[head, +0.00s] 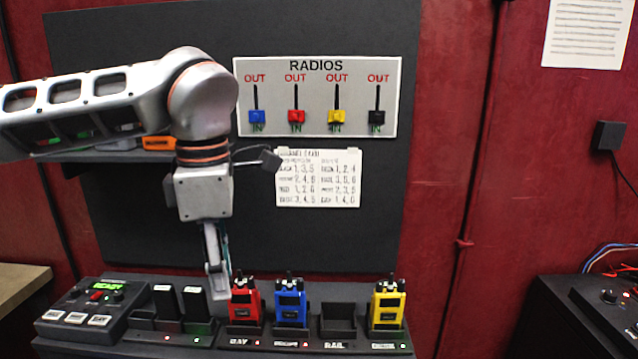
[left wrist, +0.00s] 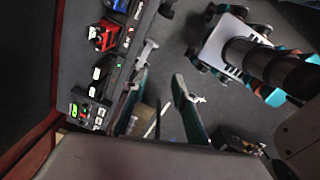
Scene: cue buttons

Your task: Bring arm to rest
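My left arm (head: 70,108) reaches in from the left, with its wrist bent down in front of the dark board. My left gripper (head: 216,270) points down just above the console, between the black units and the red radio (head: 246,306). In the left wrist view its two fingers (left wrist: 165,95) stand apart with nothing between them, so it is open and empty. Whether a fingertip touches the console cannot be told. A blue radio (head: 291,306) and a yellow radio (head: 388,308) stand upright in their holders. My right gripper is not in view.
The holder labelled RAIL (head: 338,322) is empty. A control box (head: 92,305) shows green READY. The RADIOS panel (head: 316,97) has blue, red, yellow and black sliders at IN. An orange object (head: 158,143) lies on a shelf behind my arm. More equipment (head: 590,310) stands right.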

